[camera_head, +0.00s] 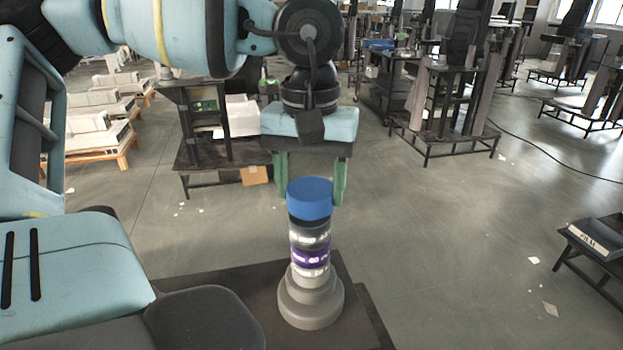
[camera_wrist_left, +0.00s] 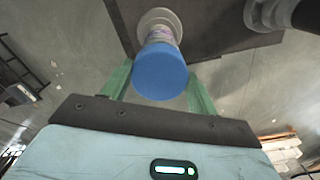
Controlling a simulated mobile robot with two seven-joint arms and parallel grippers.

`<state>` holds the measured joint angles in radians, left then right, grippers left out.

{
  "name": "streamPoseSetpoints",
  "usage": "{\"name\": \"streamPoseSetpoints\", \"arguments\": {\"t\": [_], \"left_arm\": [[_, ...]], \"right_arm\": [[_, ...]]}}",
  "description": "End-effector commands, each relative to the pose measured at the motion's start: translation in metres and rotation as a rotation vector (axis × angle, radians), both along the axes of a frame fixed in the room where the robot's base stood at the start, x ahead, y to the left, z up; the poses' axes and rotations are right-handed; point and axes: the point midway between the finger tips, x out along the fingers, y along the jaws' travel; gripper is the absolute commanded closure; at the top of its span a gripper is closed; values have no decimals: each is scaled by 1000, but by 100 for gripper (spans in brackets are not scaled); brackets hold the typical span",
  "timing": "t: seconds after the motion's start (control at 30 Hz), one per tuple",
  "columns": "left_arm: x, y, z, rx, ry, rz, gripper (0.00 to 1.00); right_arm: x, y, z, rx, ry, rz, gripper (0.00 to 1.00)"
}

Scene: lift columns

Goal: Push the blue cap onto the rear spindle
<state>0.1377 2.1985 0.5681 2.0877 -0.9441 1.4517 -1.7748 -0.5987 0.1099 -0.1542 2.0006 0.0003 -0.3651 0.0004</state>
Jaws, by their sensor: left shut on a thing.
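The blue cap (camera_head: 309,197) is at the top of an upright column made of a dark section, a purple band (camera_head: 310,257) and a grey stepped base (camera_head: 311,303). I take this column to be the spindle; whether the cap is fully seated is hard to tell. My left gripper (camera_head: 311,192) reaches down from above, and its green fingers are on either side of the cap, shut on it. In the left wrist view the cap (camera_wrist_left: 160,72) lies between the fingers, with the grey base (camera_wrist_left: 160,20) beyond it. My right gripper is not seen.
The column stands on a dark platform (camera_head: 240,290). The grey floor (camera_head: 430,230) right of the column is mostly clear.

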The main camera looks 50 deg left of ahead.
Motion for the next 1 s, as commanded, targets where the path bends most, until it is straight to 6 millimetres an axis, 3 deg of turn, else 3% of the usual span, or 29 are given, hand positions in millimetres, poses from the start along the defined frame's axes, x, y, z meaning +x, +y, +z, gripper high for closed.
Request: {"name": "streamPoseSetpoints", "arguments": {"t": [0.2,0.23,0.4,0.8,1.0], "left_arm": [[0,0,0,0,-1,0,65],[0,0,0,0,-1,0,38],[0,0,0,0,-1,0,16],[0,0,0,0,0,0,15],[1,0,31,0,-5,1,15]], "right_arm": [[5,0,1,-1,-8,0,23],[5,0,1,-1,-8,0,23],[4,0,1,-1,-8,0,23],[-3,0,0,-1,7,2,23],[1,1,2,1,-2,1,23]]}}
